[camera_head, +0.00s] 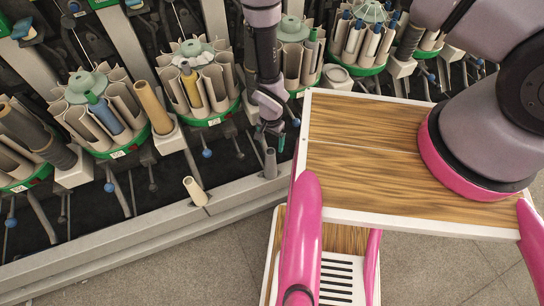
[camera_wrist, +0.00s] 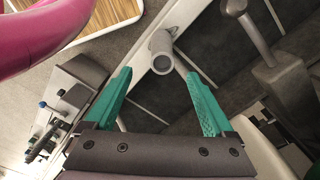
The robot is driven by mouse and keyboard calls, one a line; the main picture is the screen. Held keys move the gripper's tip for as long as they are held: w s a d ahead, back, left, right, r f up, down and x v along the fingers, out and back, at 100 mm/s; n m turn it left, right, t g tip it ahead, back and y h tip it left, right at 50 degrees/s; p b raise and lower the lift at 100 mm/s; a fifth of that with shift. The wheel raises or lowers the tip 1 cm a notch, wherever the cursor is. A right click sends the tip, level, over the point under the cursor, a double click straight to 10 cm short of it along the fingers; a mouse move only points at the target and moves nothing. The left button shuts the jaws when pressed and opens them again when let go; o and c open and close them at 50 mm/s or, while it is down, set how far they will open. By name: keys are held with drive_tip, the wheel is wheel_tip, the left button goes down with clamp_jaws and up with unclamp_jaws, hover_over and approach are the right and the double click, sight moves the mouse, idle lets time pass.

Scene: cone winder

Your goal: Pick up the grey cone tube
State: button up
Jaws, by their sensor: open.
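The grey cone tube (camera_head: 270,163) stands at the machine's front rail in the head view, to the left of my wooden top. In the wrist view the grey cone tube (camera_wrist: 161,46) shows its round open end toward the camera, beyond the fingertips. My gripper (camera_wrist: 158,74) is open, with its two teal fingers spread apart and nothing between them. In the head view my gripper (camera_head: 268,130) hangs just above the tube. A gap to the tube seems to remain, but its size is hard to tell.
A cream cone tube (camera_head: 195,191) leans at the same rail (camera_head: 150,227) to the left. Behind are round green-based carriers holding several tubes (camera_head: 205,90) and a tan cone (camera_head: 153,108) on a white block. Grey floor (camera_head: 180,280) lies in front.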

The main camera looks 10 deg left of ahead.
sight(271, 152)
wheel_tip(271, 152, down, 5)
drive_tip(key=shift+w+f, duration=0.15)
drive_tip(key=shift+f, duration=0.05)
drive_tip(key=shift+a+f, duration=0.15)
drive_tip(key=shift+f, duration=2.55)
clamp_jaws()
drive_tip(key=shift+r, duration=0.15)
